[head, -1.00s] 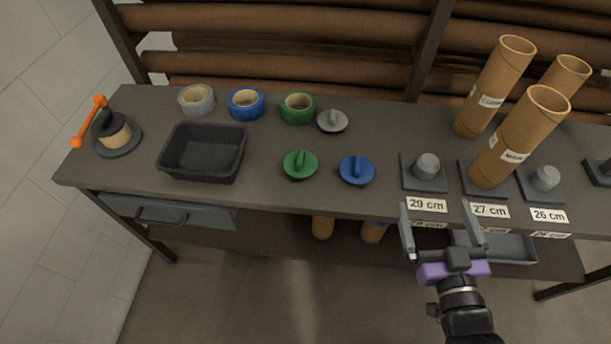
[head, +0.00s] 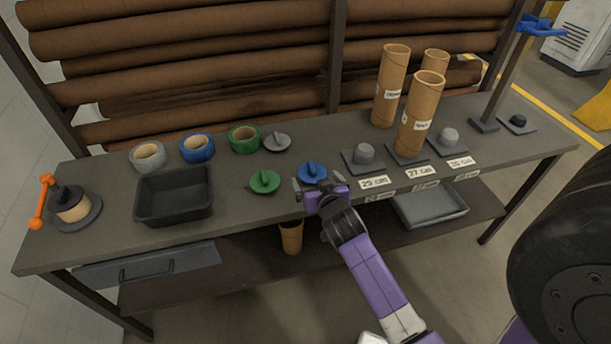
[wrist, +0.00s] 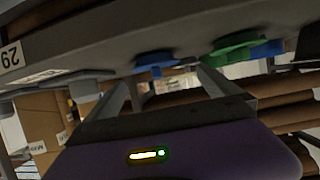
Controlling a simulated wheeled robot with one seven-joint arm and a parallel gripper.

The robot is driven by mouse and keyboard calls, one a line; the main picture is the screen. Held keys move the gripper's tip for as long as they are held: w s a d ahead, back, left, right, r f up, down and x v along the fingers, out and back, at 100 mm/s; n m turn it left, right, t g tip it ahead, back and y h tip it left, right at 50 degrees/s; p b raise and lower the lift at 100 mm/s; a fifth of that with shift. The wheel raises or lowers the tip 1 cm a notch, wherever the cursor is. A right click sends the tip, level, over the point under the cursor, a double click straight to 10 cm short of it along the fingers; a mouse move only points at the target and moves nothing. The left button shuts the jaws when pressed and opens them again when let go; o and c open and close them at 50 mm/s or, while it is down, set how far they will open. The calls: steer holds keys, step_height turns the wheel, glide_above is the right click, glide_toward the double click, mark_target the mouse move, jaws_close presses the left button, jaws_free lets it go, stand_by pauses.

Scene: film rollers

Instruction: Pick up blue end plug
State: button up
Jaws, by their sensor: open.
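The blue end plug (head: 313,173) is a round disc with an upright grip tab, lying on the dark table near its front edge, between the green plug and the 29 cm base. It also shows in the wrist view (wrist: 157,60), where the picture is turned over. My gripper (head: 319,188) is at the table's front edge, just on the near side of the blue plug. Its jaws are open and empty. In the wrist view the two fingers (wrist: 162,88) point toward the blue plug, which lies between and beyond them. The head view does not show clearly whether they touch it.
A green plug (head: 264,181) lies just left, and a grey plug (head: 277,142) behind. A black bin (head: 174,216) and tape rolls (head: 197,148) stand further left. The 29 cm base (head: 363,159) and cardboard tubes (head: 391,88) stand to the right.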

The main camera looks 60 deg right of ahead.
mark_target(315, 173)
steer(key=shift+s+d+p+x, duration=0.1)
steer(key=shift+p+x, duration=0.25)
steer(key=shift+x, duration=1.3)
steer(key=shift+s+d+p+x, duration=0.15)
steer(key=shift+p+x, duration=0.15)
steer(key=shift+x, duration=1.4)
steer(key=shift+r, duration=0.1)
steer(key=c, duration=1.3)
steer(key=shift+o, duration=0.2)
steer(key=shift+r, duration=0.1)
